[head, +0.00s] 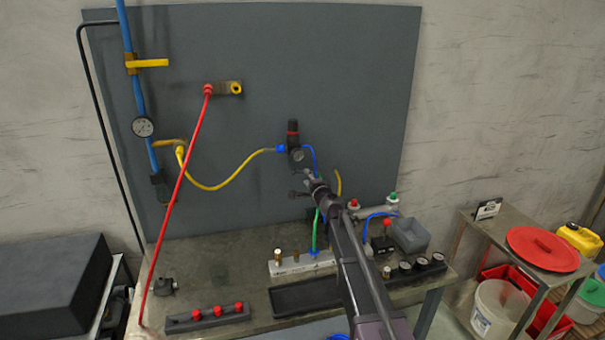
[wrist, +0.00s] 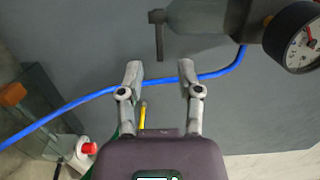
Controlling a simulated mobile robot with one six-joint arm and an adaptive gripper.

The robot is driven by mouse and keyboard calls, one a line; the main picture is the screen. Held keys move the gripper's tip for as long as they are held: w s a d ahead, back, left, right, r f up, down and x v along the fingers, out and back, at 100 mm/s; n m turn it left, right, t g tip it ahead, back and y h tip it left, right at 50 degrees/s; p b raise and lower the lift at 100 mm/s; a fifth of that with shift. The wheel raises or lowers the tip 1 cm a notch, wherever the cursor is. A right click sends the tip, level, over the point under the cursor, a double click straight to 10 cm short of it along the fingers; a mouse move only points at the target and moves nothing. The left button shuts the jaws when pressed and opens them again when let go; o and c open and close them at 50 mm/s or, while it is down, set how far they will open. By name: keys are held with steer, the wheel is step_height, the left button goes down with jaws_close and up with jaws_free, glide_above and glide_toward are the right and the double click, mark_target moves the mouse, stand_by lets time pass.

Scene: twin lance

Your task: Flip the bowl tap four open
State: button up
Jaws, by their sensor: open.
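The filter-regulator (head: 293,140) with a dark red-banded top hangs on the grey panel in the head view. In the wrist view its grey bowl (wrist: 205,18) lies across the top. A small dark tap lever (wrist: 158,36) is at the bowl's left end, crosswise to it. I cannot read a number on it. My gripper (wrist: 160,72) is open and empty, with its fingertips below the lever in the picture and apart from it. In the head view my gripper (head: 306,184) is just below the regulator, and my arm hides part of that area.
A pressure gauge (wrist: 303,38) sits right of the bowl. A blue hose (wrist: 75,102) runs behind my fingers. A yellow hose (head: 232,180) reaches the regulator from the left. The bench (head: 215,262) below holds a white manifold (head: 300,264) and a grey bin (head: 410,235).

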mark_target(302, 172)
steer(key=shift+x, duration=2.4)
jaws_close()
